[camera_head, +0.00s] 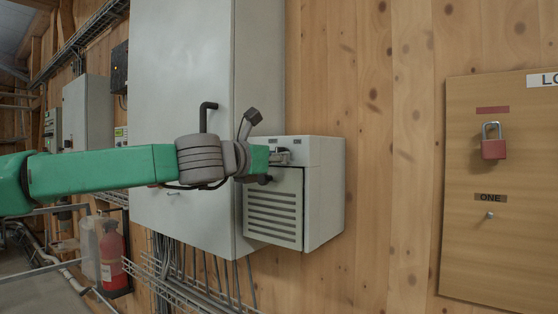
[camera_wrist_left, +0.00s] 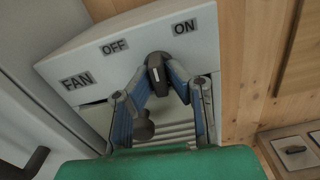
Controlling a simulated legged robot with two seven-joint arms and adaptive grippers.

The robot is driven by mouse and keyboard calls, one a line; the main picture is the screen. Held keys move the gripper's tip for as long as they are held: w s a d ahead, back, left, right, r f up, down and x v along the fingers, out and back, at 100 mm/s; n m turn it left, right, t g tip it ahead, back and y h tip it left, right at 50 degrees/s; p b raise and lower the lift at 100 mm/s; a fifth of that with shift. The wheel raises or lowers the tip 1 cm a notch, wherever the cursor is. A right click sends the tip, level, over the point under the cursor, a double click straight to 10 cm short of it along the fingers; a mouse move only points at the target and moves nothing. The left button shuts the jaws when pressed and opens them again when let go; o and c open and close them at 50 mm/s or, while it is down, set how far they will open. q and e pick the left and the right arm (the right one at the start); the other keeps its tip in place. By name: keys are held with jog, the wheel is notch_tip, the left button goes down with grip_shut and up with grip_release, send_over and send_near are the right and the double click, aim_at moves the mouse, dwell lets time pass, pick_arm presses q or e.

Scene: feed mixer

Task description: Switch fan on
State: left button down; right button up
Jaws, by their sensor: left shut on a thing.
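The fan box (camera_head: 323,195) is a light grey box with a slatted front, mounted beside a tall cabinet. In the left wrist view its top panel (camera_wrist_left: 75,60) carries the labels FAN, OFF and ON. A dark switch knob (camera_wrist_left: 157,73) with a white mark sits below and between OFF and ON. My left gripper (camera_head: 283,156) is at the upper front of the box. In the left wrist view its fingers (camera_wrist_left: 159,78) close on the knob from both sides. Whether the knob points to OFF or ON is unclear. My right gripper is not in view.
A tall grey cabinet (camera_head: 185,60) with a black handle (camera_head: 205,115) stands left of the box. A board (camera_head: 510,240) with a red padlock (camera_head: 494,148) hangs at the right. A dark round knob (camera_wrist_left: 143,129) shows below the switch. Bare wooden wall (camera_head: 385,150) lies right of the box.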

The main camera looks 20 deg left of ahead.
pick_arm(q)
jog(key=m, duration=0.5)
jog(key=shift+a+r+m, duration=0.1)
jog(key=shift+a+m, duration=0.05)
jog(key=shift+m, duration=0.25)
jog(key=shift+w, duration=0.1)
dwell(0.3)
jog(key=c, duration=1.9)
grip_release()
jog(key=shift+w, duration=0.1)
jog(key=shift+s+a, duration=0.15)
jog(key=shift+s, duration=0.2)
jog(key=v, duration=1.1)
jog(key=shift+a+f, duration=0.1)
jog(key=shift+f, duration=0.1)
